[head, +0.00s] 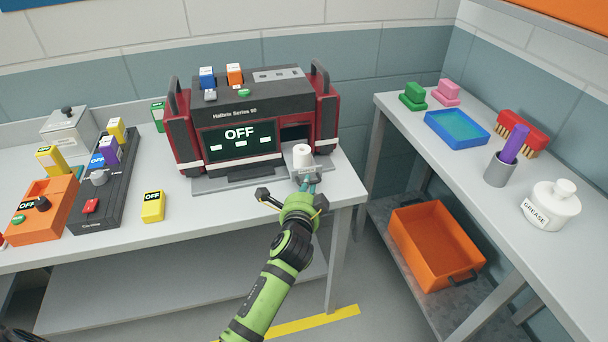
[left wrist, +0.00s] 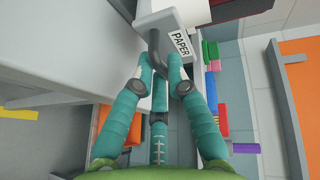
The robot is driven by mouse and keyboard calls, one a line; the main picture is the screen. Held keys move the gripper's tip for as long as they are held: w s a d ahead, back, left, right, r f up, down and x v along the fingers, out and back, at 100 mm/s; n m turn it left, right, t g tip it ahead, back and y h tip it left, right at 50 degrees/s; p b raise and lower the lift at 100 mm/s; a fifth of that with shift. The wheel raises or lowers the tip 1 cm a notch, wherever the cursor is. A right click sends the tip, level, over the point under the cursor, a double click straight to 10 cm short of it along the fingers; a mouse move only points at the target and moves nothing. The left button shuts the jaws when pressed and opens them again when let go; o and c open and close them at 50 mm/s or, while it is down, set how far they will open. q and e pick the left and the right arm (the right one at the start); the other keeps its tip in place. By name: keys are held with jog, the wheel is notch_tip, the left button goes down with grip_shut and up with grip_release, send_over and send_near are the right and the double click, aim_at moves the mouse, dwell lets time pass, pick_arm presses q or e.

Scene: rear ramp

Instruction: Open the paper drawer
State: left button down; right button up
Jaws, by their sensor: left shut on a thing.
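In the left wrist view the drawer's grey front (left wrist: 150,20) carries a PAPER label (left wrist: 180,43) and a dark curved handle (left wrist: 154,42). My left gripper (head: 308,187) is in front of the drawer, its teal fingers (left wrist: 157,72) shut on the handle. The fingers partly hide the handle. The machine's screen reads OFF. My right gripper is not in view.
A dark control box (head: 103,185) and an orange box (head: 43,208) stand left on the bench (head: 180,222). A small yellow block (head: 153,206) lies nearer. The right bench holds a blue tray (head: 457,129), a brush and a grease jar (head: 551,204). An orange bin (head: 437,246) sits below.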

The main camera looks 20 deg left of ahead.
pick_arm(q)
jog(key=shift+s+d+f, duration=0.15)
jog(key=shift+s+d, duration=0.15)
jog(key=shift+s, duration=0.15)
jog(key=c, duration=1.6)
grip_release()
jog(key=shift+s+d, duration=0.15)
jog(key=shift+s, duration=0.05)
jog(key=o, duration=0.4)
jog(key=v, duration=1.2)
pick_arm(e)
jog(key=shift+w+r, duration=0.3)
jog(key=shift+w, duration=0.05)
